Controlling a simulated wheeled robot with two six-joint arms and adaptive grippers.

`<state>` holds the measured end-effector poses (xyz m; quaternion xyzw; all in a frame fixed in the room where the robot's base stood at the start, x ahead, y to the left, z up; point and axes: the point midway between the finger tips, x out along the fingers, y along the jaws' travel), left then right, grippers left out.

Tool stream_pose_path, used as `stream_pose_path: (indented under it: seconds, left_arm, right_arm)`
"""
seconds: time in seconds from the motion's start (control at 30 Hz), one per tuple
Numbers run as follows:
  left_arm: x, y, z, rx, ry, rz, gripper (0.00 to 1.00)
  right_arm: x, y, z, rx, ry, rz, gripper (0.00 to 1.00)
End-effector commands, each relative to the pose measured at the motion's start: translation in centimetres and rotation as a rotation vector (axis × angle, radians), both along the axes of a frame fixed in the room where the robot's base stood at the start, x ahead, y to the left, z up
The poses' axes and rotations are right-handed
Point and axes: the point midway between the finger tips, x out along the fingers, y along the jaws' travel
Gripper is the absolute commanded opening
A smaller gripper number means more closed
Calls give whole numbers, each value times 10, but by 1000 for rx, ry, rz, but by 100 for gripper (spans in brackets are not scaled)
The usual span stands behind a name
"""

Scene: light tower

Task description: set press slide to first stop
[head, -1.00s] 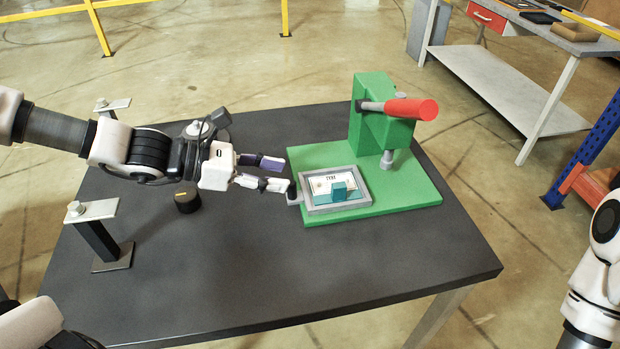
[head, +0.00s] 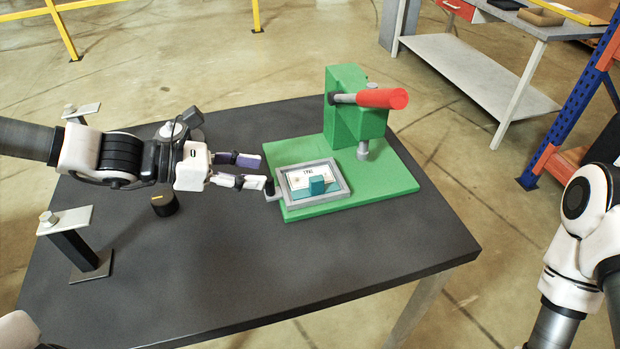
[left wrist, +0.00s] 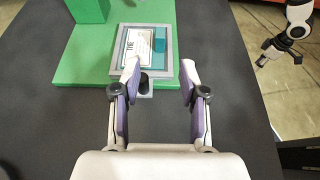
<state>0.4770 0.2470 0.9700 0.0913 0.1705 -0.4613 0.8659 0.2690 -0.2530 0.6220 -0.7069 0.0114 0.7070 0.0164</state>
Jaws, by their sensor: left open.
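The green press (head: 352,116) stands on the dark table, with a red-ended handle (head: 382,98) at its top. Its slide, a grey-framed tray (head: 316,200), lies on the green base and carries a labelled card and a teal block (head: 317,185). The slide's black knob (head: 270,188) sticks out at the left; it also shows in the left wrist view (left wrist: 144,79). My left gripper (head: 262,171) is open at the knob, which appears nearer one finger; contact is unclear. What seems my right gripper (left wrist: 282,51) shows small in the left wrist view.
A black cylinder (head: 164,203) and grey metal stands (head: 76,240) are on the table's left side. The table's front right is clear. A workbench (head: 478,85) and a blue rack upright (head: 555,140) stand beyond.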

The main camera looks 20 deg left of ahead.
Motion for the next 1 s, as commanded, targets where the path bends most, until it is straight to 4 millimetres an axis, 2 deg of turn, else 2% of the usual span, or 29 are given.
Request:
stream_pose_path:
  seconds: [0.37,0.57,0.8,1.0]
  left_arm:
    - [0,0,0,-11,18,10,46]
    - [8,11,-7,-50,190,122,46]
    - [27,23,10,231,412,253,46]
    - [29,12,24,555,461,193,46]
  right_arm:
    - [0,0,0,0,0,0,40]
    - [0,0,1,0,0,0,40]
    - [0,0,66,0,0,0,40]
    - [0,0,128,0,-1,0,40]
